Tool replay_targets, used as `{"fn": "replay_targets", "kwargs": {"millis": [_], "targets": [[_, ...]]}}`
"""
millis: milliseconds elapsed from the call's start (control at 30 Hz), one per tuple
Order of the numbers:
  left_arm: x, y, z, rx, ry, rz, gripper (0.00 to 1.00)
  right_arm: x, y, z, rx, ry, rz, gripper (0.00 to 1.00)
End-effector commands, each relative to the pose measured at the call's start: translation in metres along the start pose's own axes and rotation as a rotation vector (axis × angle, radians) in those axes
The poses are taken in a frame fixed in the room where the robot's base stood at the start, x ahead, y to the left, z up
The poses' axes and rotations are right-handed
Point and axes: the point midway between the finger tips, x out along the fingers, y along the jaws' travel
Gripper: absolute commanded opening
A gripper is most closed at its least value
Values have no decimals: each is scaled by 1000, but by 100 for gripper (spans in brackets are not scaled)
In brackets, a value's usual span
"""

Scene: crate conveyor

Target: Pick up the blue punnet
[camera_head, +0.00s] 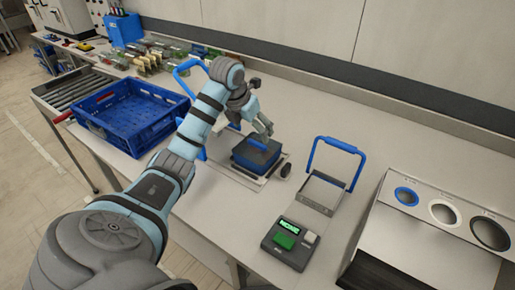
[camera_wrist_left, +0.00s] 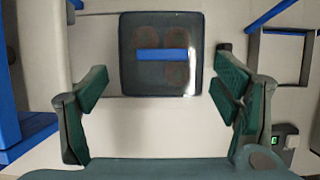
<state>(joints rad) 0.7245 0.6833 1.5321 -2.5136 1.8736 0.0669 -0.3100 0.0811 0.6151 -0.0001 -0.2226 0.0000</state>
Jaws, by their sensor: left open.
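The blue punnet (camera_head: 254,157) sits on a pale flat plate (camera_head: 238,175) on the bench. It has a dark top with a blue strip across it. In the left wrist view the punnet (camera_wrist_left: 140,80) shows from above at the upper middle, with brownish shapes under its dark cover. My left gripper (camera_head: 257,125) is open and empty, just above the punnet in the head view. In the left wrist view the gripper's (camera_wrist_left: 163,84) fingers stand apart, left and right of the punnet's lower part, with gaps on both sides. My right gripper is not in view.
A blue crate (camera_head: 155,135) stands left of my arm. A blue-handled frame (camera_head: 322,190) and a device with a green display (camera_head: 290,243) stand to the right. A panel with round holes (camera_head: 440,235) is at far right. Bench behind the punnet is clear.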

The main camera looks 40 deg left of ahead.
Motion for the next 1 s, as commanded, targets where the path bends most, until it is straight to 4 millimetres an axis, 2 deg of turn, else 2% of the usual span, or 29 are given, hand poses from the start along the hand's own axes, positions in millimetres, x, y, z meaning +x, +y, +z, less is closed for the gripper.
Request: {"fn": "replay_targets", "kwargs": {"millis": [300, 400, 567, 933, 1000], "targets": [[51, -4, -9, 4, 2, -4, 82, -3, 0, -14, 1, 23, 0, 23], [57, -4, -9, 5, 1, -3, 82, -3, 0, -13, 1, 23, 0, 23], [56, -4, -9, 5, 0, -3, 80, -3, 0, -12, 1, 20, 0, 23], [56, -4, -8, 5, 0, -3, 21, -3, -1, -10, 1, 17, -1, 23], [56, -4, -8, 5, -1, -3, 18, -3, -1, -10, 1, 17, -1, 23]]}}
